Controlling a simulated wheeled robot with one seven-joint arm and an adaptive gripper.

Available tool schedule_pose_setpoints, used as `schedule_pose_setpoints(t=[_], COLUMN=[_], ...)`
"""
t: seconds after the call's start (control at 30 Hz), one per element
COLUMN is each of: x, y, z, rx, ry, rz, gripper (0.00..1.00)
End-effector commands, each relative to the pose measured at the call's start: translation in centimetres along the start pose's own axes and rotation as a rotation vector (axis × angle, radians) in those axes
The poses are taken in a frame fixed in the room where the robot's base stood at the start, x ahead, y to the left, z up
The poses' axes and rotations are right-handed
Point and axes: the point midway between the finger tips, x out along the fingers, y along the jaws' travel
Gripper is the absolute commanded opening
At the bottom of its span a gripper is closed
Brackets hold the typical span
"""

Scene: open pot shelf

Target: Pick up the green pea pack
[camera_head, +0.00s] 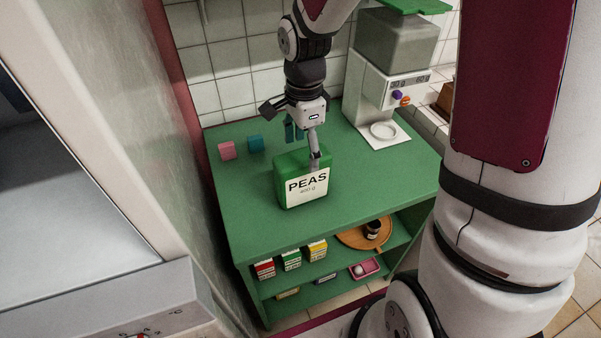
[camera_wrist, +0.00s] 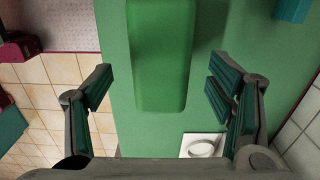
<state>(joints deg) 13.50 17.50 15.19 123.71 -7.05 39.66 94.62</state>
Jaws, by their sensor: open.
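The green pea pack (camera_head: 305,180) stands upright on the green top of the shelf unit, with a white label reading PEAS 400 g facing the head camera. In the wrist view its green top (camera_wrist: 160,60) shows ahead of the fingers, nearer the upper edge. My gripper (camera_head: 302,142) points down over the pack in the head view, and one finger overlaps the pack's upper edge there. I cannot tell how far the fingertips are above the top.
A pink block (camera_head: 227,150) and a teal block (camera_head: 255,143) lie at the back left of the green top (camera_head: 245,200). A white dispenser (camera_head: 375,100) stands at the back right. Small packs (camera_head: 291,260) and a round wooden tray (camera_head: 352,240) are on the shelf below.

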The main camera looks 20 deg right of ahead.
Motion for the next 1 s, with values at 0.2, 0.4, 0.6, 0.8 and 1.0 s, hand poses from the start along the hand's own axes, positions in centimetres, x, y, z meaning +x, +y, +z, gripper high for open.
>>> schedule_pose_setpoints(t=[0.2, 0.4, 0.6, 0.8, 1.0], x=[2.4, 3.9, 6.7, 7.8, 7.8], y=[0.0, 0.0, -0.1, -0.2, -0.2], z=[0.0, 0.1, 0.2, 0.2, 0.2], rx=[-0.002, -0.001, -0.001, -0.001, -0.001], ry=[0.000, -0.001, 0.000, 0.000, 0.000], rz=[0.000, 0.003, 0.002, -0.001, -0.002], gripper=[0.75, 0.75, 0.75, 0.75, 0.70])
